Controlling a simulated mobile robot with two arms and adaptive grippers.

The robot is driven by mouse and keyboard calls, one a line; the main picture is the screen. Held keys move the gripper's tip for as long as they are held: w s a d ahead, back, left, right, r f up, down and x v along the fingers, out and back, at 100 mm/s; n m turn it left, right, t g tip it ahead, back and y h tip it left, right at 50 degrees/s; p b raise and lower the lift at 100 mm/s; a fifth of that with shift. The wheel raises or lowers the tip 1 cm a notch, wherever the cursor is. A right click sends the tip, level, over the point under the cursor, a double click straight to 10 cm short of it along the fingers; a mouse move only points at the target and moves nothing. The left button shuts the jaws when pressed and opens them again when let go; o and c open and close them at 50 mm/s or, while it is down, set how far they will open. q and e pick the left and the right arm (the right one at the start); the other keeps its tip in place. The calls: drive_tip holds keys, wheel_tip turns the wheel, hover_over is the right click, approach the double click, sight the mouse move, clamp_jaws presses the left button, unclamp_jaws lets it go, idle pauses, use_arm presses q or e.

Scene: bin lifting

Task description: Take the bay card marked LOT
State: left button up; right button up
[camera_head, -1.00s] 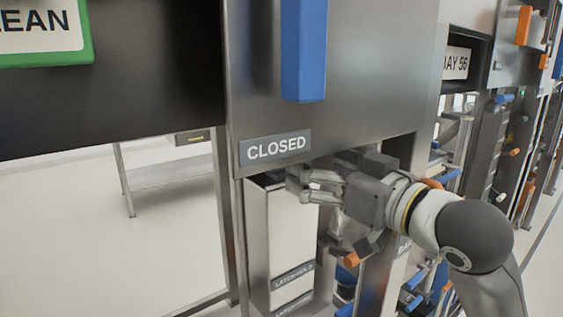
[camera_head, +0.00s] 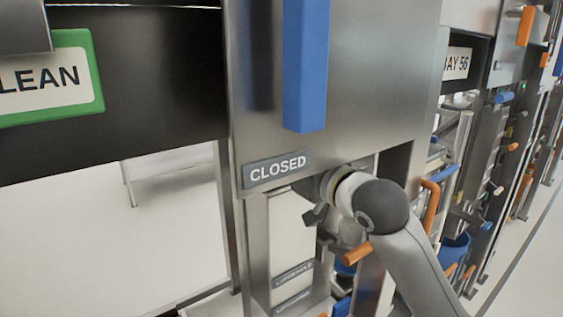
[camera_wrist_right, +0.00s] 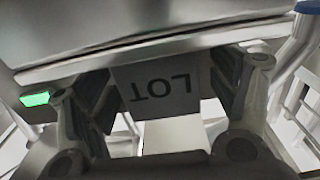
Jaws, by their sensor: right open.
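My right gripper (camera_wrist_right: 160,100) is open, with a dark finger pad on each side of the card. Whether either pad touches the card I cannot tell. My left gripper is not in view.
A steel panel (camera_head: 370,85) with a blue handle (camera_head: 306,65) and a CLOSED label (camera_head: 277,169) stands above the arm. A pale column (camera_head: 292,235) with small labels is below. A green-framed sign (camera_head: 48,78) is at left. A green light (camera_wrist_right: 35,99) shows in the wrist view.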

drive_tip(key=shift+d, duration=0.1)
drive_tip(key=shift+c, duration=0.5)
drive_tip(key=c, duration=1.1)
drive_tip(key=shift+o, duration=0.2)
drive_tip(key=shift+r, duration=0.1)
